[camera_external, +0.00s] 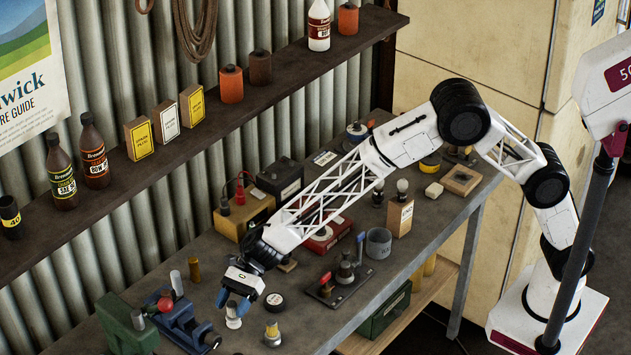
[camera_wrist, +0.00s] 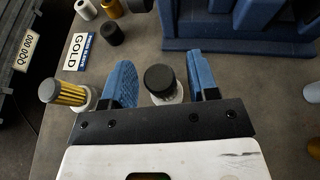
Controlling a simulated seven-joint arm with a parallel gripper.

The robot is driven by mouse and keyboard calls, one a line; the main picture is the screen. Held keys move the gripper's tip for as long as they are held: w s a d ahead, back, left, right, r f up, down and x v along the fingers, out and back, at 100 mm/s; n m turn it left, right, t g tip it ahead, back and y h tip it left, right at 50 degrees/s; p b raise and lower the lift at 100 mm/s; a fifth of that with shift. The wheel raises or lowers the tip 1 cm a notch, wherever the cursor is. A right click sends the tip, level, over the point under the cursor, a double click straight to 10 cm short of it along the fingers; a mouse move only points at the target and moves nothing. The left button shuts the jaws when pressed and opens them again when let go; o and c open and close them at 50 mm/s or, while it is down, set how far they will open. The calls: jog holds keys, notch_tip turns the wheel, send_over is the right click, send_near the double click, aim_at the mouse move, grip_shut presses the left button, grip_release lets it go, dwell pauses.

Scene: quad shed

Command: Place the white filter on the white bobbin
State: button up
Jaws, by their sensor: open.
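My gripper (camera_external: 238,299) points down over the near left part of the bench, with its two blue fingers apart. It also shows in the wrist view (camera_wrist: 163,85), with visible gaps on both sides of a white piece with a round dark top (camera_wrist: 160,80). This white piece (camera_external: 233,321) stands just below the fingers in the external view. Its lower part is hidden in the wrist view. A small white cylinder (camera_wrist: 85,9) stands at the top left of the wrist view. I cannot tell for sure which white piece is the filter and which the bobbin.
A yellow-striped piece with a white base (camera_wrist: 52,93) stands left of the fingers. A blue vise (camera_external: 185,322) is close by. A black cylinder (camera_wrist: 112,33) and a GOLD card (camera_wrist: 78,52) lie beyond.

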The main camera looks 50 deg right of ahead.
jog(key=v, duration=1.1)
jog(key=shift+d+r, duration=0.2)
jog(key=shift+d, duration=0.15)
jog(key=shift+w, duration=0.15)
dwell(0.5)
